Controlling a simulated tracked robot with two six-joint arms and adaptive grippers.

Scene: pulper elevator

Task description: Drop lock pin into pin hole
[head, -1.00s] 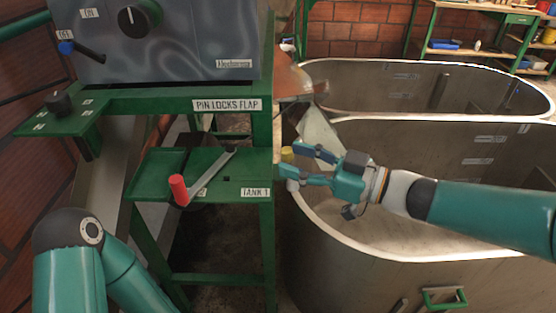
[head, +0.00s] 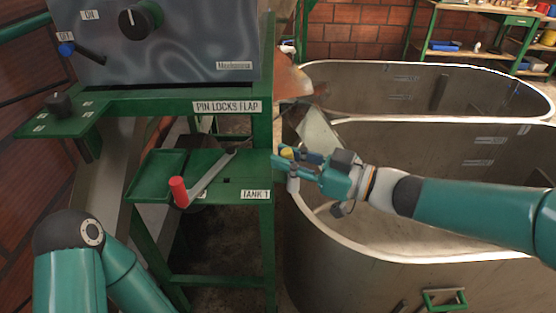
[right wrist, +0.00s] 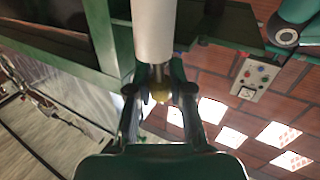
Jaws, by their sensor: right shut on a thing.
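My right gripper (head: 285,160) is shut on the yellow-headed lock pin (head: 287,152) just right of the green stand. A grey cylinder (head: 293,184) stands directly below the fingers; I cannot tell whether it is part of the pin or its holder. In the right wrist view, the yellow head (right wrist: 160,95) is between the fingers, with a pale cylinder (right wrist: 153,30) in line with it. The small dark pin hole (head: 226,180) is in the green plate (head: 235,170), left of the gripper. My left gripper is out of view; only its arm shows at lower left.
A lever with a red handle (head: 178,190) lies across the plate left of the hole. The "TANK 1" label (head: 255,195) is on the plate's front edge. The large steel tank (head: 400,265) lies under my right arm. A control box (head: 170,45) stands above the plate.

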